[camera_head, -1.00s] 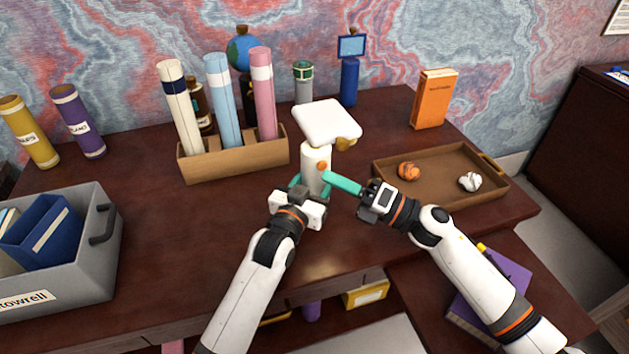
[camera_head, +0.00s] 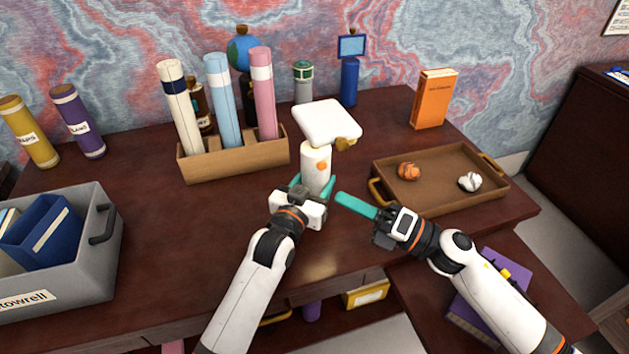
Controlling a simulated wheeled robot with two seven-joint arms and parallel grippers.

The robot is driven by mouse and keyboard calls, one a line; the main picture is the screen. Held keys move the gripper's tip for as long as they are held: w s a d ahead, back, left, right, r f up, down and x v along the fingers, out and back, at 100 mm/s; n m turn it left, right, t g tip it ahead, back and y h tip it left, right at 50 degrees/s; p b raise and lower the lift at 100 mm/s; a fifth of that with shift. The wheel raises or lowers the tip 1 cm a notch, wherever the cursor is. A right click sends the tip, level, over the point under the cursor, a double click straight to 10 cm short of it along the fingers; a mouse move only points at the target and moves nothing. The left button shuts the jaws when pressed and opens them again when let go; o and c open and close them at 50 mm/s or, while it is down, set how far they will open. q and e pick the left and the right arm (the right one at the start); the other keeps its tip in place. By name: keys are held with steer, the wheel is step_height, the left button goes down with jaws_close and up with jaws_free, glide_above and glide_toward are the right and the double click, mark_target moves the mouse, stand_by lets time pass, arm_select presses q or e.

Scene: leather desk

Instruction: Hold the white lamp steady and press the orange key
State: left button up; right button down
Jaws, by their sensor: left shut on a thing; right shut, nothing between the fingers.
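The white lamp (camera_head: 316,158) stands upright on the desk, with a flat, rounded white head on a white stem. The orange key (camera_head: 321,166) is a round button on the front of its stem and is in plain view. My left gripper (camera_head: 313,187) is shut on the lower part of the lamp's stem, with teal fingers at either side. The lamp's foot is hidden behind this gripper. My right gripper (camera_head: 341,199) is shut and empty, its teal fingers together. Its tips are to the lower right of the orange key, apart from the lamp.
A wooden holder (camera_head: 236,163) with rolled tubes stands behind left. An orange book (camera_head: 434,99) stands at the back. A grey bin (camera_head: 100,262) is at the left.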

arm_select(q)
steer(key=o, duration=1.4)
steer(key=shift+c, duration=0.2)
steer(key=v, duration=1.2)
